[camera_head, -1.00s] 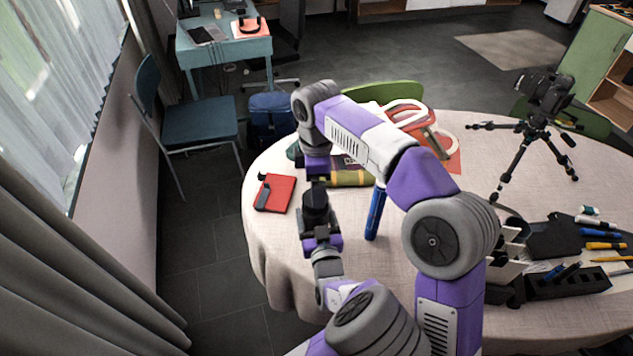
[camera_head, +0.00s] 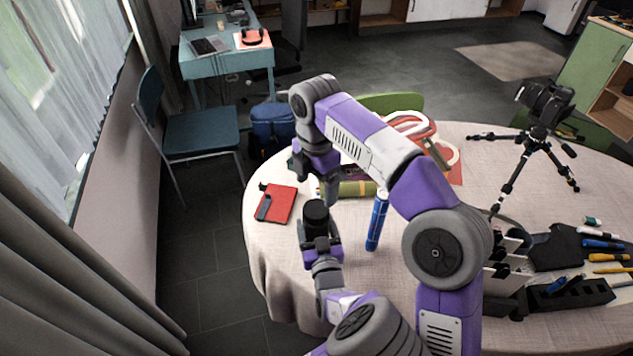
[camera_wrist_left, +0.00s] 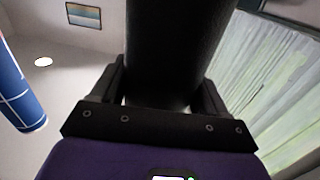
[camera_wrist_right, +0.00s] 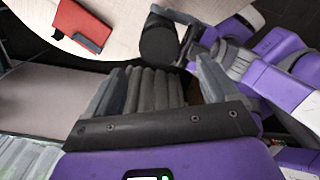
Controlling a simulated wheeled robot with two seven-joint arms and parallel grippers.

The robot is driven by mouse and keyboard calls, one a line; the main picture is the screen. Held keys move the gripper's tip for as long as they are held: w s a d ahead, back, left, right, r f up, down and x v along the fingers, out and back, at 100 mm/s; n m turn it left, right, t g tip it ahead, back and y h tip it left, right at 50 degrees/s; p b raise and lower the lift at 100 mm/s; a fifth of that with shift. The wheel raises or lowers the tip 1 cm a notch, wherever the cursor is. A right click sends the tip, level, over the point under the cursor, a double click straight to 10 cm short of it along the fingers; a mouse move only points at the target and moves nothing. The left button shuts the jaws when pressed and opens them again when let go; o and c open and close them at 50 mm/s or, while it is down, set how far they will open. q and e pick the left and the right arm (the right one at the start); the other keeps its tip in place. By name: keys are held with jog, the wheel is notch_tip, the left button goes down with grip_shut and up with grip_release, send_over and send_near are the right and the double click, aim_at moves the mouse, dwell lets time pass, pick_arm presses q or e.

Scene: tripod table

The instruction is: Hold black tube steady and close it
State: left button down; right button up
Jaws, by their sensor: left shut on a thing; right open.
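The black tube (camera_head: 316,216) stands roughly upright over the near left part of the table, its round dark top end showing. My left gripper (camera_head: 319,241) is shut around its lower part. In the left wrist view the tube (camera_wrist_left: 178,50) fills the space between the fingers. My right gripper (camera_head: 317,186) is open and empty, just behind and above the tube, apart from it. In the right wrist view the tube (camera_wrist_right: 158,42) shows beyond the open fingers. I cannot make out a seam between cap and body.
A blue patterned tube (camera_head: 377,220) stands upright close to the right of the black tube. A red notebook (camera_head: 281,204) lies to the left. An olive roll (camera_head: 357,188) lies behind. A camera tripod (camera_head: 532,150) and pens (camera_head: 606,257) are at the right.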

aim_at(316, 209)
jog(key=shift+f, duration=4)
jog(key=c, duration=1.1)
jog(key=m, duration=0.6)
jog(key=shift+m, duration=0.3)
jog(key=o, duration=1.2)
